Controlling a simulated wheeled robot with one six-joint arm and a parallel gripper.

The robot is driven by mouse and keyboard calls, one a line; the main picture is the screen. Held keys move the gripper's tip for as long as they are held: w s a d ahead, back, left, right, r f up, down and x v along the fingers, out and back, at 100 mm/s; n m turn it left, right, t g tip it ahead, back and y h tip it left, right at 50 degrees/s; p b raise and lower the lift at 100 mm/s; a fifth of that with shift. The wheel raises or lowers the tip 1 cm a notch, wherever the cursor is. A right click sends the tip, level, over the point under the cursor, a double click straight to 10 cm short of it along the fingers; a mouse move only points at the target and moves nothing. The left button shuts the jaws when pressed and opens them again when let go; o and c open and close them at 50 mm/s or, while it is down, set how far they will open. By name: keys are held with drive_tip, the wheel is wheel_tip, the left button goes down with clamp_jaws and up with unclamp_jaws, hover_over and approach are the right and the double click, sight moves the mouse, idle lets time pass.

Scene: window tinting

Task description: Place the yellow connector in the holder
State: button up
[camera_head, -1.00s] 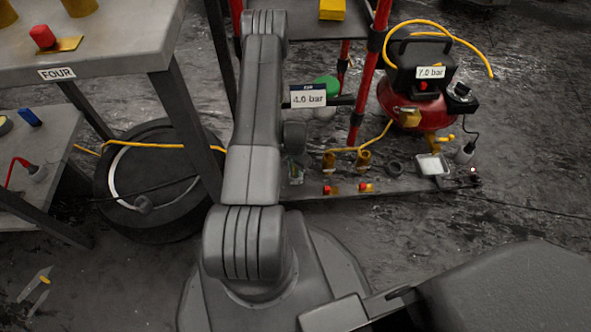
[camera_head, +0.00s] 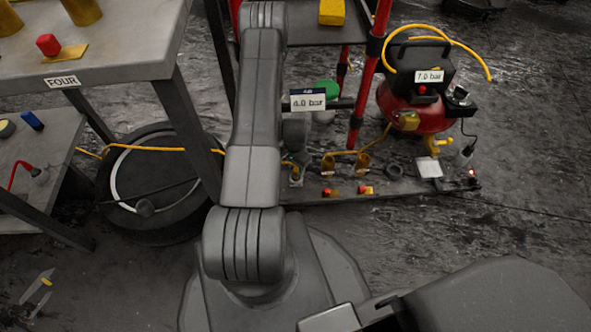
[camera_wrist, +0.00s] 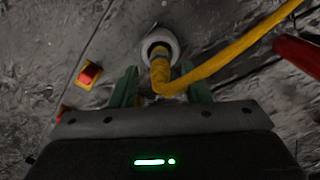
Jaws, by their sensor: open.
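In the wrist view, the yellow connector (camera_wrist: 160,72) is on the end of a yellow hose. Its tip meets the opening of a pale grey round holder (camera_wrist: 160,38); I cannot tell how deep it sits. My gripper (camera_wrist: 161,88) is open, with one green finger on each side of the connector and dark gaps between. The gripper body hides the lower part of the view. In the head view, my arm hides most of the gripper area, and I cannot make out the connector clearly there.
The yellow hose (camera_wrist: 235,58) runs to the upper right, near a red post (camera_wrist: 298,55). A red button on a yellow plate (camera_wrist: 88,74) lies to the left. In the head view, a red compressor (camera_head: 420,110) and yellow cups (camera_head: 363,163) stand right of my arm.

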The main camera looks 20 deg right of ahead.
wheel_tip(320, 180, up, 9)
drive_tip(key=shift+f+p, duration=0.15)
drive_tip(key=shift+p, duration=0.9)
